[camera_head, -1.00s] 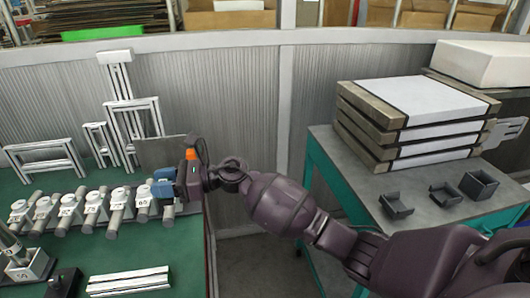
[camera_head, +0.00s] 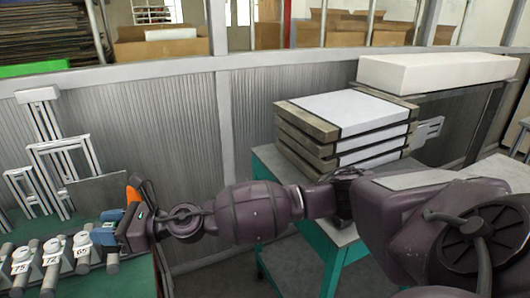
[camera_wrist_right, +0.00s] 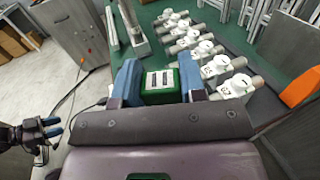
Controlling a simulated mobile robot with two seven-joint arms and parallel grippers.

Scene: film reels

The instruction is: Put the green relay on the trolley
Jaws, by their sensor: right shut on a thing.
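In the head view this gripper (camera_head: 108,230) is at the left, by the green bench; the relay is hidden there. I cannot tell whether the relay touches the bench. The trolley (camera_head: 325,252) has a teal frame and grey top and stands to the right, partly behind my right arm. A dark gripper with blue tips, my left (camera_wrist_right: 42,132), shows at the wrist view's left edge; its opening is unclear.
Several numbered grey-white cylinder parts (camera_head: 52,252) line the green bench (camera_wrist_right: 150,40) beside the right gripper. White frames (camera_head: 70,160) and a grey panel (camera_head: 97,192) stand behind it. A stack of flat boxes (camera_head: 350,115) fills the visible back of the trolley top.

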